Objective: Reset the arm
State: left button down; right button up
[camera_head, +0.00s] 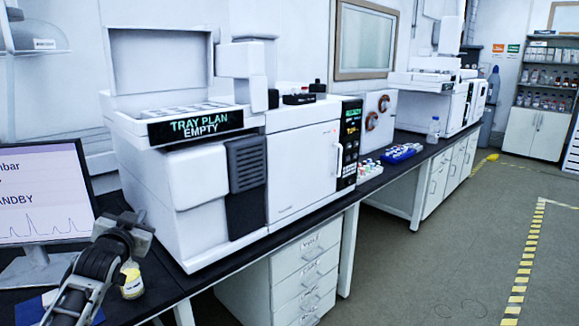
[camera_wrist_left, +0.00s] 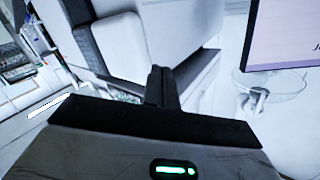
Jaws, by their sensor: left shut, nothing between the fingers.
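My left gripper (camera_head: 137,228) is at the lower left of the head view, in front of the monitor's right edge and above the bench. In the left wrist view its two dark fingers (camera_wrist_left: 161,88) are together, with nothing between them. A small bottle with yellowish contents (camera_head: 131,280) stands on the bench just below and beside the gripper, apart from it as far as I can tell. My right gripper is in neither view.
The monitor (camera_head: 42,195) is at the left. Vials and a blue rack (camera_head: 400,153) sit farther along the bench. The floor (camera_head: 440,240) at right is clear.

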pick_arm(q)
jog(key=s+d+f+g+h, duration=0.2)
jog(key=s+d+f, duration=0.5)
jog(key=s+f, duration=0.55)
jog(key=s+d+f+g+h, duration=0.25)
jog(key=s+d+f, duration=0.55)
jog(key=s+f, duration=0.45)
jog(key=s+d+f+g, duration=0.1)
jog(key=s+d+f, duration=0.1)
jog(key=s, duration=0.5)
jog(key=s+d+f+g, duration=0.1)
jog(key=s+d+f, duration=0.1)
jog(key=s, duration=0.4)
jog(key=shift+s+d+f+n, duration=0.15)
jog(key=shift+s+f+n, duration=0.05)
jog(key=shift+s+n, duration=0.2)
jog(key=shift+g, duration=0.25)
